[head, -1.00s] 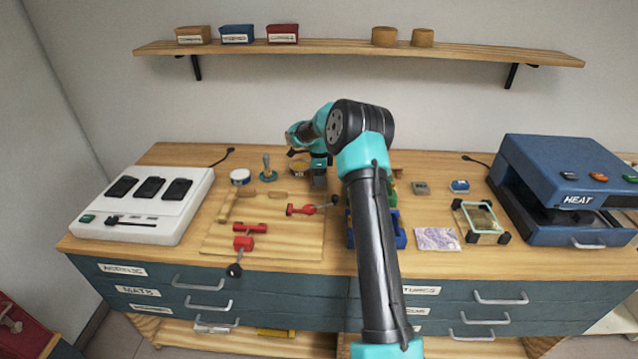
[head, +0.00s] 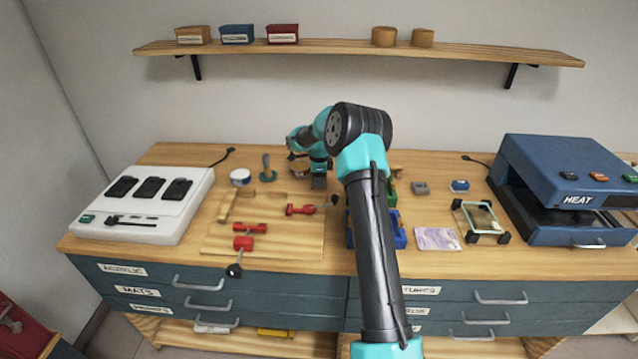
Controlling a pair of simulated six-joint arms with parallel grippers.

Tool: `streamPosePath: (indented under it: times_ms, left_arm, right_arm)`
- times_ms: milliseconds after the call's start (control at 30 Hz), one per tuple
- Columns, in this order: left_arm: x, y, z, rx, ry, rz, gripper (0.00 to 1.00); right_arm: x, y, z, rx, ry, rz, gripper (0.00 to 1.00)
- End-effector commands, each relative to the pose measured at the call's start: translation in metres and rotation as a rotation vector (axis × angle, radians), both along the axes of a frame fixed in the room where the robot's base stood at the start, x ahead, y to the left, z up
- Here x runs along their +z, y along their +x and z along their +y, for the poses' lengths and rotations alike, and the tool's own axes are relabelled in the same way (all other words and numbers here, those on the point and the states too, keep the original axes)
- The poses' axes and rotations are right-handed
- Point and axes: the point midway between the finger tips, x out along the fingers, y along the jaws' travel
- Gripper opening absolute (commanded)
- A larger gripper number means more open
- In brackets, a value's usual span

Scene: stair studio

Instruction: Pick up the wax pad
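No thing in view is plainly marked as the wax pad. A small round brown tin (head: 298,169) stands at the back middle of the bench, partly hidden by my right arm, and may be it. My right gripper (head: 319,180) points down just right of this tin, close to the bench top. Its fingers are too small and dark to tell whether they are open or shut. A white and blue round tin (head: 240,177) stands further left. My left gripper is not in view.
A wooden board (head: 270,235) with red clamps (head: 243,243) lies in front. Blue bins (head: 399,235) are partly behind my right arm. A blue heat press (head: 560,180) stands right, a white charger (head: 145,205) left.

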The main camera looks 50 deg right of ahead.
Motion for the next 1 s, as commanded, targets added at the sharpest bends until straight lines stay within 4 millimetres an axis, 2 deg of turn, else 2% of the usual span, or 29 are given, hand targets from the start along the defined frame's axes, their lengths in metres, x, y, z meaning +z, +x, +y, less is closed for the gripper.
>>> streamPosePath:
  times_ms: [33, 233, 567, 767, 1000]
  left_arm:
    - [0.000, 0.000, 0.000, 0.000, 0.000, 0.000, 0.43]
    - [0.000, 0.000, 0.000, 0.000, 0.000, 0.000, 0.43]
    - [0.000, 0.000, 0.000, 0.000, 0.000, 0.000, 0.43]
    - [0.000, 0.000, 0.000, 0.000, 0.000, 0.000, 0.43]
    - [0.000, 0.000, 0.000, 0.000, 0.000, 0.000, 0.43]
  right_arm:
    - [0.000, 0.000, 0.000, 0.000, 0.000, 0.000, 0.27]
    - [0.000, 0.000, 0.000, 0.000, 0.000, 0.000, 0.10]
    - [0.006, 0.000, 0.000, 0.000, -0.001, -0.002, 0.10]
    - [0.031, 0.001, 0.000, 0.000, -0.002, -0.004, 0.10]
    - [0.074, 0.000, 0.000, 0.000, -0.002, -0.002, 0.10]
